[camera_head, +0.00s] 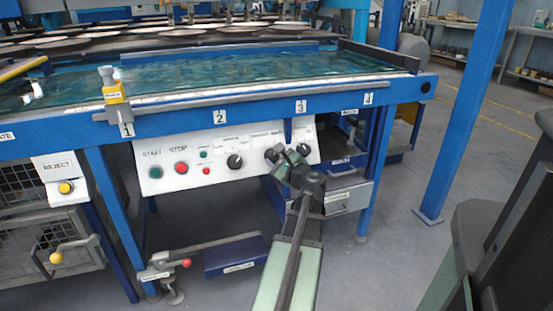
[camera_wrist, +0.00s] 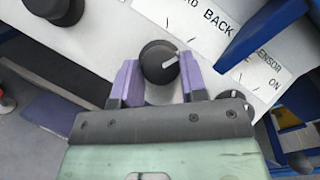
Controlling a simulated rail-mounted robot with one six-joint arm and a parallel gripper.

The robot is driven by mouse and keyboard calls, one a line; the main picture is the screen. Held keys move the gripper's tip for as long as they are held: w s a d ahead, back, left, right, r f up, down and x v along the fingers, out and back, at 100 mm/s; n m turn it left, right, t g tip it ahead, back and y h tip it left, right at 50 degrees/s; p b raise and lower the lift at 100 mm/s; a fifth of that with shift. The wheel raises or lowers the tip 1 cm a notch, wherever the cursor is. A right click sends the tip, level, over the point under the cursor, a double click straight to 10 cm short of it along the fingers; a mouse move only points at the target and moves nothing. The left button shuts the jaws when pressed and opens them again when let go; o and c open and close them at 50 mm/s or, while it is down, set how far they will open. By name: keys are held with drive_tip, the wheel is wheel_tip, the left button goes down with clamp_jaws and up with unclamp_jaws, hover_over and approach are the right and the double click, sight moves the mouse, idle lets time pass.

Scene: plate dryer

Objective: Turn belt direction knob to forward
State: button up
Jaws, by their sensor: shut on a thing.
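The belt direction knob (camera_wrist: 155,62) is black and round with a white pointer line. It sits below a label (camera_wrist: 196,14) whose visible part ends in "RD BACK". In the wrist view, the pointer aims right and slightly up, toward the BACK side. My gripper (camera_wrist: 158,75) has its two purple fingers on either side of the knob, shut on it. In the head view, my gripper (camera_head: 284,162) is at the right part of the white control panel (camera_head: 215,178) and partly covers the knob (camera_head: 271,155).
Another knob (camera_head: 303,150) is close on the right, below the sensor label (camera_wrist: 258,62). A blue bracket (camera_wrist: 262,32) juts out near my right finger. Blue table legs stand on both sides.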

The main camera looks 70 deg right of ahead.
drive_tip(key=n+y+p, duration=0.1)
drive_tip(key=n, duration=0.1)
drive_tip(key=n+y+p, duration=0.1)
drive_tip(key=n, duration=0.2)
drive_tip(key=n+y+p, duration=0.1)
drive_tip(key=n+y, duration=0.1)
drive_tip(key=shift+s+d+r+p, duration=0.1)
drive_tip(key=shift+d+r+p, duration=0.2)
drive_tip(key=shift+r, duration=0.1)
drive_tip(key=n+g+y+p, duration=0.1)
drive_tip(key=n+y+p, duration=0.1)
drive_tip(key=n, duration=0.2)
drive_tip(key=shift+r, duration=0.1)
drive_tip(key=shift+d+n+g+y+p, duration=0.1)
drive_tip(key=shift+n+g+y+p, duration=0.3)
drive_tip(key=shift+n+p, duration=0.6)
drive_tip(key=o, duration=0.9)
drive_tip(key=p+v, duration=0.4)
drive_tip(key=v, duration=0.6)
drive_tip(key=shift+s+r, duration=0.1)
drive_tip(key=shift+s, duration=0.25)
